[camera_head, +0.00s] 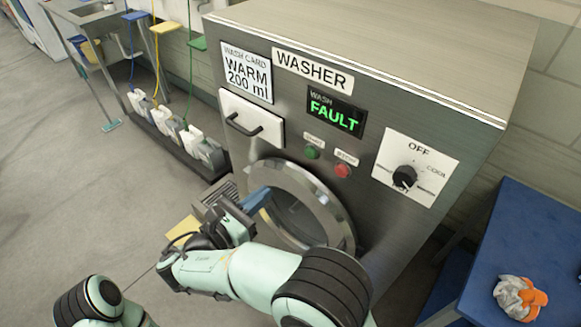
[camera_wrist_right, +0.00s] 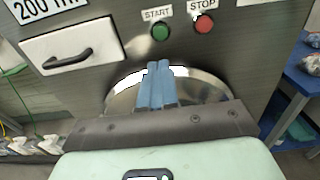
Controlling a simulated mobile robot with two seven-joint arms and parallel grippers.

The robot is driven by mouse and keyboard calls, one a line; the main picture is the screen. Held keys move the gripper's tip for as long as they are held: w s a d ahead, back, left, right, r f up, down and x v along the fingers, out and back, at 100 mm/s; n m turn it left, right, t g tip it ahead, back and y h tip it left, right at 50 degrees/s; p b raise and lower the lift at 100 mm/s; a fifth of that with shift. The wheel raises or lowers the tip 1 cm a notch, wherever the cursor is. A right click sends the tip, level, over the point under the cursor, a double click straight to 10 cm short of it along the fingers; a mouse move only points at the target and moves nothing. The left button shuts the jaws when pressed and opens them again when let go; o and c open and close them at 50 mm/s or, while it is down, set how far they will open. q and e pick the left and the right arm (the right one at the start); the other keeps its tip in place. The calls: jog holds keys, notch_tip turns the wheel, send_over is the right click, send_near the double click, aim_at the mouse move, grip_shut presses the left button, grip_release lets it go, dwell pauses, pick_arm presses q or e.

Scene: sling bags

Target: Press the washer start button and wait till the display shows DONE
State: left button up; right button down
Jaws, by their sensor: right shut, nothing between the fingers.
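The washer (camera_head: 440,75) is a dark steel machine with a display (camera_head: 337,112) that reads WASH FAULT in green. Its green START button (camera_head: 311,152) sits left of the red STOP button (camera_head: 342,170). In the right wrist view, the START button (camera_wrist_right: 160,32) shows straight ahead of the blue fingertips, with the STOP button (camera_wrist_right: 204,25) to its right. My right gripper (camera_head: 257,197) is shut and empty. It is below and left of START in the head view, apart from it, in front of the round door (camera_head: 332,215). My left gripper is out of view.
A dial (camera_head: 405,176) marked OFF is on the right of the panel. A white drawer (camera_head: 251,122) with a black handle is on the left, under a WARM 200 ml card (camera_head: 247,72). A blue table (camera_head: 530,245) with a crumpled cloth (camera_head: 520,296) stands at right.

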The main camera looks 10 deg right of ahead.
aim_at(308, 154)
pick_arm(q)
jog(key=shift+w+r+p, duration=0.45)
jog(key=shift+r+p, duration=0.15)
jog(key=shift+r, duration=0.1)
pick_arm(e)
jog(key=x, duration=1.4)
jog(key=shift+a, duration=0.1)
